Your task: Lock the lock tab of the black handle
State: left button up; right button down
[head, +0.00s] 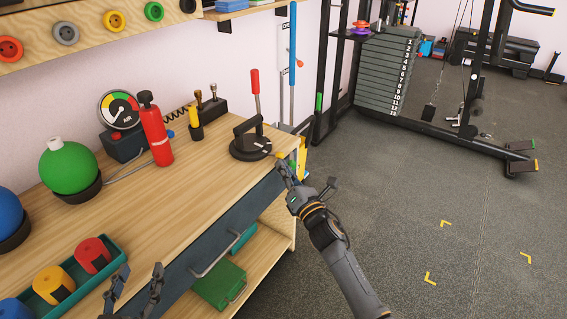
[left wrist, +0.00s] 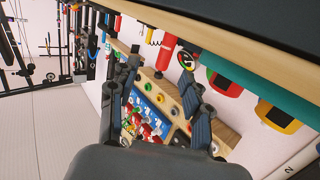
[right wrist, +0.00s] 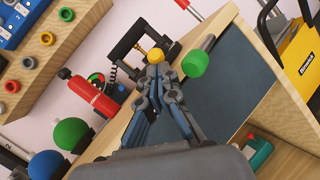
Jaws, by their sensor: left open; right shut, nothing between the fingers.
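The black handle (head: 245,127) arches over a round black base (head: 249,149) at the right end of the wooden bench. A small yellow-ended tab (head: 279,155) sticks out from the base at its right. My right gripper (head: 284,168) is shut and empty, with its fingertips right by the yellow end. In the right wrist view the black handle (right wrist: 128,42) is beyond my fingertips (right wrist: 158,74), and the yellow end (right wrist: 156,55) is just past them; contact cannot be told. My left gripper (head: 134,286) is open and empty over the near bench edge, far from the handle.
A red-tipped lever (head: 255,82) stands by the handle. A red extinguisher-shaped bottle (head: 156,134), a gauge (head: 120,110) and a green ball (head: 69,165) stand on the bench. A teal tray (head: 113,247) is near my left gripper. A green knob (right wrist: 195,63) is beside my right fingertips.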

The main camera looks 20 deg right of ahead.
pick_arm(q)
jog(key=s+a+f+g+y+p, duration=0.2)
jog(key=s+a+f+g+p, duration=0.1)
jog(key=s+f+g, duration=0.4)
jog(key=s+a+f+g+y+p, duration=0.1)
jog(key=s+a+f+g+p, duration=0.2)
jog(key=s+f+g, duration=0.45)
pick_arm(e)
notch_tip(320, 180, up, 3)
jog(key=n+g+p, duration=0.1)
jog(key=g+p, duration=0.2)
jog(key=p, duration=0.4)
jog(key=shift+w+a+f+n, duration=0.1)
jog(key=shift+f+n, duration=0.05)
jog(key=shift+n, duration=0.25)
jog(key=shift+f, duration=0.1)
pick_arm(q)
jog(key=s+f, duration=0.2)
jog(key=f, duration=0.7)
jog(key=s+f, duration=0.2)
jog(key=f, duration=0.8)
jog(key=shift+s+a+f+y, duration=0.25)
jog(key=shift+s+f+y, duration=0.05)
pick_arm(e)
jog(key=shift+f, duration=0.1)
